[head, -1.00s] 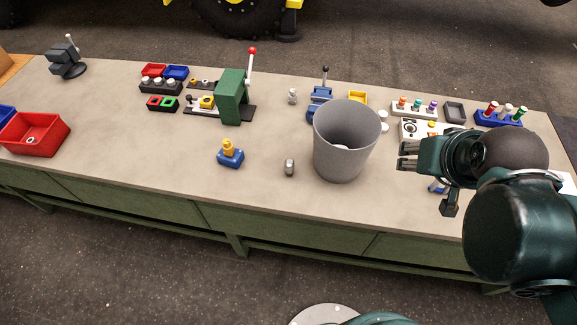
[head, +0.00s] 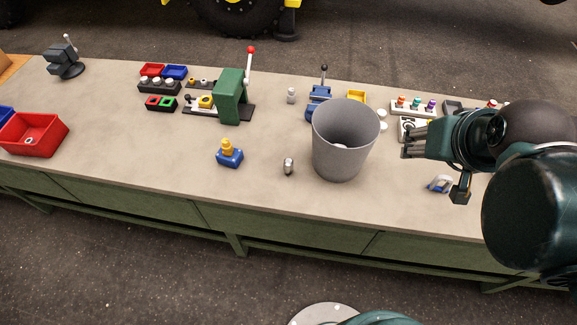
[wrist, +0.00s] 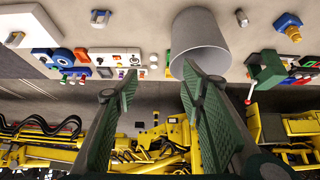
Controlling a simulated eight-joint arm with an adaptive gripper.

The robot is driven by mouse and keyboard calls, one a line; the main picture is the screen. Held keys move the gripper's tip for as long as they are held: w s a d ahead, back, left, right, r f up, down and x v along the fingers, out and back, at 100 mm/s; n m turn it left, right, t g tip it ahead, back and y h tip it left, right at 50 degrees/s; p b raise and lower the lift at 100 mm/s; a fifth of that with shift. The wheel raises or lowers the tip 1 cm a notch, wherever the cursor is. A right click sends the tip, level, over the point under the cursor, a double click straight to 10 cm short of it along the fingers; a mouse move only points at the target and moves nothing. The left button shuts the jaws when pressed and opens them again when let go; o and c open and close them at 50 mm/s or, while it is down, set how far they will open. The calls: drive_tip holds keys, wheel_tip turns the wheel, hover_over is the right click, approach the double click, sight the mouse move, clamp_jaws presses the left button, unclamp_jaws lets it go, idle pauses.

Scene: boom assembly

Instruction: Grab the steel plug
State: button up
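A small grey metal piece (head: 288,166), which looks like the steel plug, is on the bench just left of the grey bin. It also shows in the wrist view (wrist: 241,17) at the top, beside the bin. A second small silvery piece (head: 291,95) stands farther back; I cannot tell for certain which is the plug. My gripper (head: 409,146) is above the right part of the bench, right of the bin and well apart from both pieces. In the wrist view its two fingers (wrist: 158,92) are spread with nothing between them.
The tall grey bin (head: 342,150) stands between my gripper and the near grey piece. A blue-and-yellow part (head: 229,153), a green press (head: 232,97) and a red tray (head: 35,136) lie farther left. The front middle of the bench is clear.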

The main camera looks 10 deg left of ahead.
drive_tip(key=w+a+r+n+g+y+b, duration=0.1)
drive_tip(key=w+a+r+n+g, duration=0.1)
drive_tip(key=w+a+n, duration=0.5)
drive_tip(key=w+a+r+n+g+b, duration=0.15)
drive_tip(key=w+a, duration=0.25)
drive_tip(key=a, duration=0.4)
drive_tip(key=n+g+h, duration=0.1)
drive_tip(key=n+g, duration=0.3)
drive_tip(key=n, duration=0.4)
hover_over(288, 160)
wheel_tip(288, 160, down, 33)
drive_tip(key=shift+f+b, duration=0.1)
drive_tip(key=shift+b, duration=0.25)
drive_tip(key=shift+d+f, duration=0.1)
drive_tip(key=shift+f, duration=0.3)
drive_tip(key=shift+f, duration=0.15)
drive_tip(key=shift+f, duration=1.15)
drive_tip(key=shift+f, duration=0.15)
drive_tip(key=shift+s+f+b, duration=0.1)
drive_tip(key=shift+f+b, duration=0.2)
drive_tip(key=shift+f, duration=2.15)
